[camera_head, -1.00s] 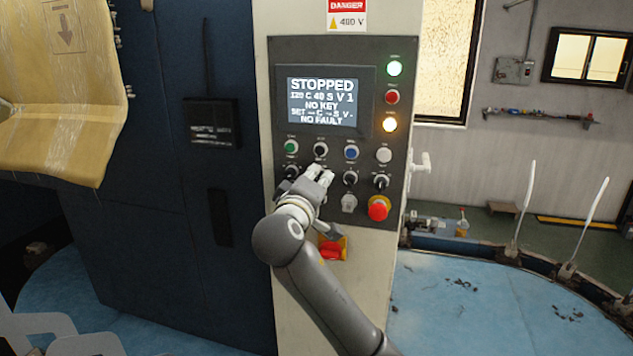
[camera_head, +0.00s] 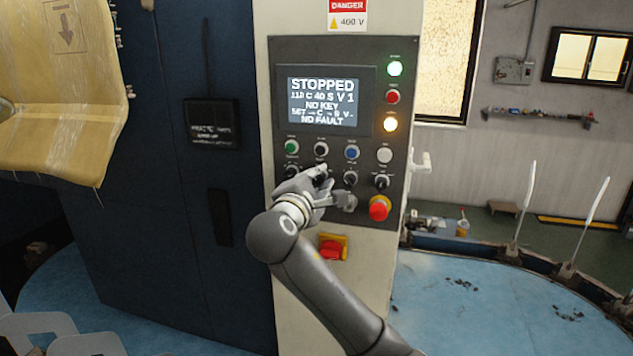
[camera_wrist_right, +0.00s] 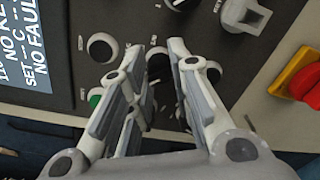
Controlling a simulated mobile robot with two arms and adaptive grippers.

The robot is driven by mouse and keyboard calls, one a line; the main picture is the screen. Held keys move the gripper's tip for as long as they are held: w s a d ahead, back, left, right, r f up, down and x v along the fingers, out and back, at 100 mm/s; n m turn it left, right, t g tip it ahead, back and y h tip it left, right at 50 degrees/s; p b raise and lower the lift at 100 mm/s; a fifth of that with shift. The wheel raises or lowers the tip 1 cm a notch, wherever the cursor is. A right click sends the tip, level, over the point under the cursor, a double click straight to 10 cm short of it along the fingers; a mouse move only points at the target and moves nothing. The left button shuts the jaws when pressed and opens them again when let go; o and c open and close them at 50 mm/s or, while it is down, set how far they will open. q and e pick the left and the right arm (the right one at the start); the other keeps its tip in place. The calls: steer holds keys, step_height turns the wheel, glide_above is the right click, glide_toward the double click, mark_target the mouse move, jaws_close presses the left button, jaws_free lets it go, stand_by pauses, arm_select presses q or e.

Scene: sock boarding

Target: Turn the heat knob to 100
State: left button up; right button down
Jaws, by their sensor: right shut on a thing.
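The control panel (camera_head: 330,222) has a screen (camera_head: 321,100) reading STOPPED, what looks like 110 C 40 S V 1, NO KEY and NO FAULT. My right gripper (camera_head: 320,175) is at the lower row of dark knobs, turned at a slant. In the right wrist view its two fingers (camera_wrist_right: 163,52) are shut on a dark knob (camera_wrist_right: 158,66), which they partly hide. I take this as the heat knob; its label cannot be read.
Other knobs (camera_head: 350,178) sit close right of my gripper. A red emergency button (camera_head: 380,208) and a red-yellow switch (camera_head: 333,248) are below. A key switch (camera_wrist_right: 245,14) is near. White upright forms (camera_head: 526,205) stand over the blue table (camera_head: 450,320).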

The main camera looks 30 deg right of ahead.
steer(key=shift+a+f+n, duration=0.1)
steer(key=shift+f+n, duration=0.1)
steer(key=shift+n, duration=1.3)
steer(key=c, duration=1.6)
jaws_free()
steer(key=shift+c, duration=0.2)
steer(key=o, duration=0.3)
steer(key=shift+r, duration=0.15)
steer(key=shift+o, duration=0.2)
steer(key=v, duration=1.2)
steer(key=shift+w+a, duration=0.1)
steer(key=shift+a, duration=0.1)
